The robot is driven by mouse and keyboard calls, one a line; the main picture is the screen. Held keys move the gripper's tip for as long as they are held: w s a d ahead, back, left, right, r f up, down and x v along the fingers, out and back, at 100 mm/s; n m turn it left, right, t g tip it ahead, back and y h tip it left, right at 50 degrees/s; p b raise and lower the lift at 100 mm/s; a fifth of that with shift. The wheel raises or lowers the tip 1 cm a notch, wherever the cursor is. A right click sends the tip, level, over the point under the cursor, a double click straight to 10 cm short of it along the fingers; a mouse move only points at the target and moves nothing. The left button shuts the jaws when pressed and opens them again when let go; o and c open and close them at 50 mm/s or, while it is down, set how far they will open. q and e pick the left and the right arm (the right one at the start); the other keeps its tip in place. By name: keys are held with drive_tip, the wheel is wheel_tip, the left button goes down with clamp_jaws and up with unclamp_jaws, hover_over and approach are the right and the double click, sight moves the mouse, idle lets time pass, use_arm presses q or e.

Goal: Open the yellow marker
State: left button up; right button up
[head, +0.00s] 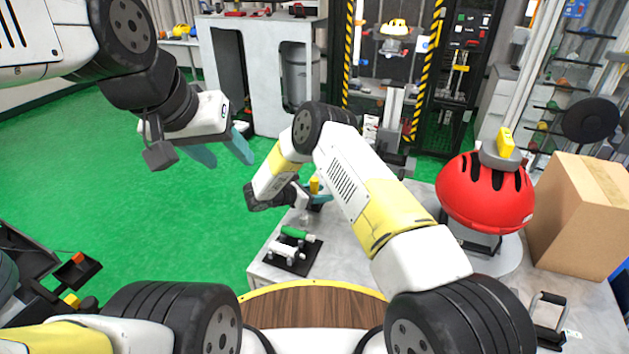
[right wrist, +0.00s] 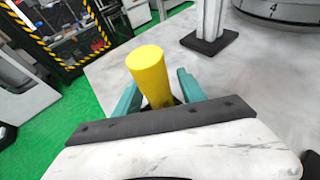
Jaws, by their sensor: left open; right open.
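The yellow marker (right wrist: 148,75) stands upright, slightly tilted in the right wrist view, between the teal fingers of my right gripper (right wrist: 158,84). The fingers are apart on either side of it; I cannot tell whether either touches it. In the head view, the yellow marker (head: 314,185) shows as a small piece beside my right gripper (head: 320,193), partly hidden by my right arm. Its lower end is hidden in both views. My left gripper (head: 222,152) is open and empty, high over the green floor, well to the left of the marker.
A black tray (head: 305,262) on the grey table holds a green marker (head: 297,233) and a white object (head: 287,249). A red helmet (head: 485,195) on a stand and a cardboard box (head: 582,220) are to the right. A yellow-black striped frame (head: 430,60) stands behind.

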sight(314, 183)
clamp_jaws()
idle(0.3)
wheel_tip(314, 183, up, 10)
drive_tip(key=c, duration=0.7)
unclamp_jaws()
clamp_jaws()
idle(0.8)
